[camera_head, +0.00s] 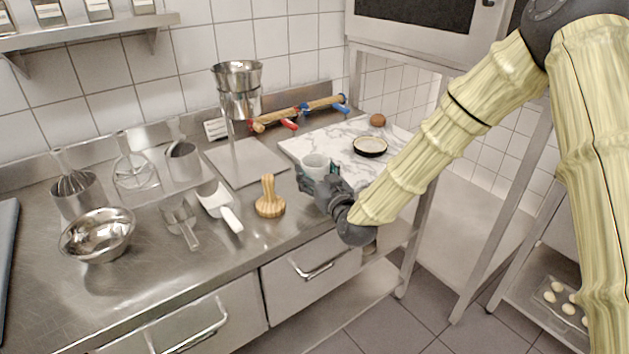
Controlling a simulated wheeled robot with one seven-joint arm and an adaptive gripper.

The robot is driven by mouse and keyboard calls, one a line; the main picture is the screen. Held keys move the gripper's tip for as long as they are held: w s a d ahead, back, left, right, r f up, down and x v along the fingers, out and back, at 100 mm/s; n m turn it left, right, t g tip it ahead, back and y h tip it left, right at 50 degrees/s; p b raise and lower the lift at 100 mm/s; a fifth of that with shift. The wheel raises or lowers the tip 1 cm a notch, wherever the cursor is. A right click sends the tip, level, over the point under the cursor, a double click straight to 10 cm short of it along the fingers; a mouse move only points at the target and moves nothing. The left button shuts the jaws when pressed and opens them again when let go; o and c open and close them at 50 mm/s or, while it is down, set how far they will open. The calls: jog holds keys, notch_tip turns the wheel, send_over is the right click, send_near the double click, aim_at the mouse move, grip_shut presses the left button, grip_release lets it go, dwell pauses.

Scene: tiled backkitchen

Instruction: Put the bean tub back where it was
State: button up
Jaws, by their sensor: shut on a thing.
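The bean tub appears to be the small pale grey-white tub (315,163) at the front left edge of the white marble slab (334,141). My gripper (319,178) is around its near side, shut on it. The fingers and wrist hide its lower part, so I cannot tell whether it touches the slab. It looks roughly upright. Its contents are too small to make out.
A dark-rimmed round dish (370,146) and a brown ball (377,120) are on the slab. Rolling pins (300,114) lie behind. A wooden press (269,197), white scoop (219,204) and steel bowl (97,235) stand left. The steel counter's front (225,255) is clear.

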jog(key=shift+w+a, duration=0.1)
jog(key=shift+w, duration=0.15)
jog(key=shift+w+f, duration=0.1)
jog(key=shift+f, duration=0.1)
jog(key=shift+f+p, duration=0.5)
jog(key=shift+f, duration=1.05)
jog(key=shift+f, duration=0.1)
jog(key=o, duration=1.3)
jog(key=b+v, duration=0.2)
jog(key=v, duration=1)
